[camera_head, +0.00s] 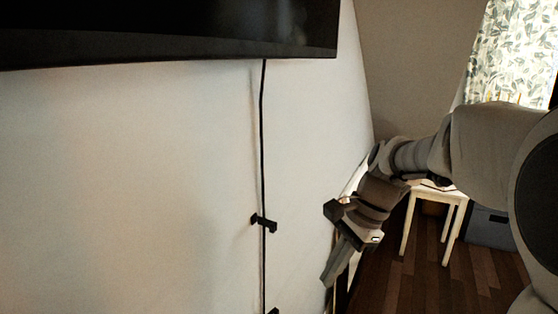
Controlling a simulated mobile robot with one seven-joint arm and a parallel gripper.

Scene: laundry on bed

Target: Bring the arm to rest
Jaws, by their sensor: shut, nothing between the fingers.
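My arm reaches in from the right edge of the head view and bends down toward the middle. My gripper (336,262) hangs at its end, pointing down and to the left, in front of the white wall's right end. Its fingers look closed together, with nothing held between them. The fingertips appear close to the wall in the picture, but I cannot tell the true gap. No bed or laundry is in view.
A white wall (130,180) fills the left, with a dark screen (170,28) and a hanging black cable (262,150). A white table (447,195), a grey-blue bin (488,232) and a leaf-patterned curtain (512,55) are at right. Some wooden floor (420,285) is bare.

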